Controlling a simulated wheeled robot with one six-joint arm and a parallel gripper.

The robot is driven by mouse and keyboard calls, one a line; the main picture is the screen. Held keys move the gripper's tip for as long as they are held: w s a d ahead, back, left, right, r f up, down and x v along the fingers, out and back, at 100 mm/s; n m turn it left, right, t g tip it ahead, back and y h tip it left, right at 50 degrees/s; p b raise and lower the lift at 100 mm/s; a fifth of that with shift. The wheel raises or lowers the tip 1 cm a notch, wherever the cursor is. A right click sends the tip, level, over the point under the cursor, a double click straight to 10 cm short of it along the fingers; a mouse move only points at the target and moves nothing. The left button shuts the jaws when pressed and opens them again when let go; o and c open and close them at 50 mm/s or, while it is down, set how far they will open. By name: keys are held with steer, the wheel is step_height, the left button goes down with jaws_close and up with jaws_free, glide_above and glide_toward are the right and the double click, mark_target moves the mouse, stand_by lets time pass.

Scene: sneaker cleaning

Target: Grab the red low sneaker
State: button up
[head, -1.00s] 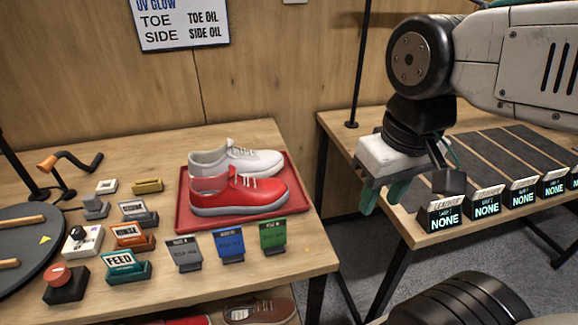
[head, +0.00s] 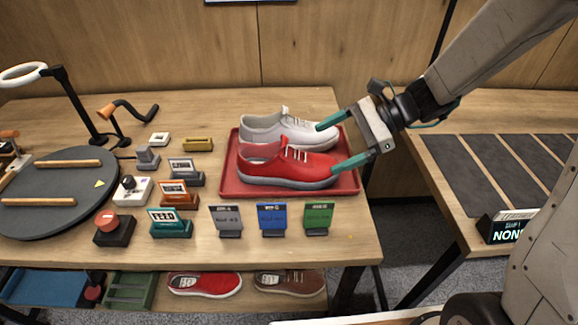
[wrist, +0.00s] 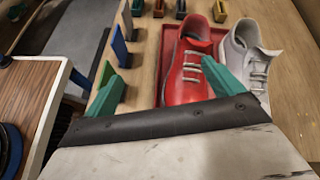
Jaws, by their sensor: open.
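The red low sneaker (head: 288,166) lies on the red tray (head: 230,183) on the table, toe to the right, in front of a white sneaker (head: 290,132). My gripper (head: 325,146) is open at the toe end of the shoes, coming from the right. In the head view its near finger is by the red toe and its far finger by the white toe. In the wrist view the red sneaker (wrist: 188,72) shows ahead between the teal fingers, with the white sneaker (wrist: 246,56) to its right. I cannot tell whether a finger touches a shoe.
Grey, blue and green cards (head: 272,218) stand in front of the tray. Coloured label blocks, a red button (head: 113,229) and a round dark turntable (head: 50,190) are to the left. More shoes (head: 205,284) lie on the shelf below. A second table (head: 445,160) stands right.

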mark_target(299, 152)
steer(key=w+f+m+t, duration=0.1)
steer(key=w+f+m, duration=0.1)
steer(key=w+f+m+t+y, duration=0.1)
steer(key=w+f+m, duration=0.1)
steer(key=w, duration=0.1)
steer(key=shift+w+f+m, duration=0.25)
steer(key=shift+f+m, duration=0.05)
steer(key=shift+f, duration=0.1)
steer(key=x, duration=0.7)
steer(key=shift+a+f, duration=0.1)
steer(key=shift+a, duration=0.3)
steer(key=c, duration=1.2)
steer(key=shift+c, duration=0.5)
